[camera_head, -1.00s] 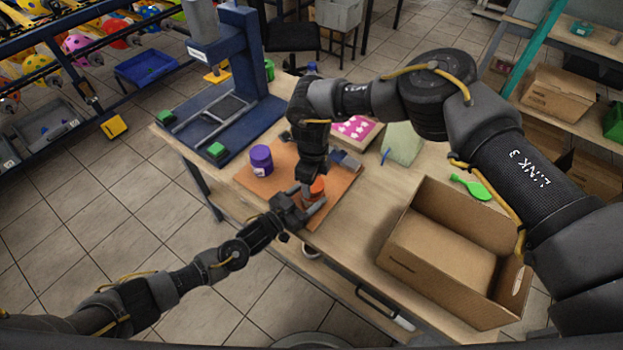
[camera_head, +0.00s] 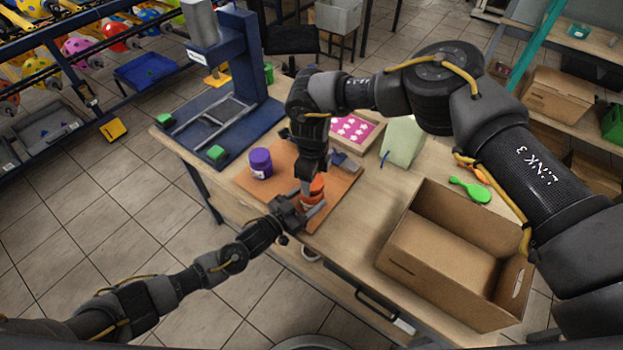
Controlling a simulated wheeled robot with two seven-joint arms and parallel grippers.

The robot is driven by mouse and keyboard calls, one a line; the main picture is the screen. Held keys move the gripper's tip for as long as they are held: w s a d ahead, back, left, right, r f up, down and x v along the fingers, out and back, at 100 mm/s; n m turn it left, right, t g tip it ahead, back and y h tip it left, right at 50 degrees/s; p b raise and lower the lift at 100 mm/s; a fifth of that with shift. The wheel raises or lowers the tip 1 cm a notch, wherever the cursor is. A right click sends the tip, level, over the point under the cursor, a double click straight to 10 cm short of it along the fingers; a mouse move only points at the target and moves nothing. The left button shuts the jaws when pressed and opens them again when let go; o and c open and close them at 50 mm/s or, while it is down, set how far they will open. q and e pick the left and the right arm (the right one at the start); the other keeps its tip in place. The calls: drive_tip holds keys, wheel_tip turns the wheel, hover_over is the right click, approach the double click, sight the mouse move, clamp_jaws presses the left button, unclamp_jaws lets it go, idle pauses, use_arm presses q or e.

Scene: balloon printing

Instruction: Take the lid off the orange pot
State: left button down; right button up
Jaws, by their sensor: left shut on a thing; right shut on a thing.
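The orange pot (camera_head: 311,198) stands on a brown mat (camera_head: 339,193) near the front edge of the table. My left gripper (camera_head: 304,209) comes in low from the left and is shut on the pot's body. My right gripper (camera_head: 309,184) points down from above and is shut at the top of the pot, on its lid. The fingers hide much of the lid, so I cannot tell whether it is apart from the pot.
A purple pot (camera_head: 261,163) stands on the mat to the left. A blue press machine (camera_head: 247,75) is behind it. An open cardboard box (camera_head: 394,247) is at the right, with a green balloon (camera_head: 470,189) behind it. A pink star-patterned sheet (camera_head: 354,129) lies at the back.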

use_arm(q)
drive_tip(key=shift+r, duration=0.1)
use_arm(e)
drive_tip(key=shift+r, duration=0.15)
drive_tip(key=shift+s+r, duration=0.1)
drive_tip(key=shift+r, duration=1.9)
use_arm(q)
drive_tip(key=shift+c, duration=1.3)
unclamp_jaws()
use_arm(e)
wheel_tip(320, 180, down, 2)
drive_tip(key=shift+f+b, duration=0.1)
drive_tip(key=shift+b, duration=0.9)
use_arm(q)
drive_tip(key=v, duration=1.2)
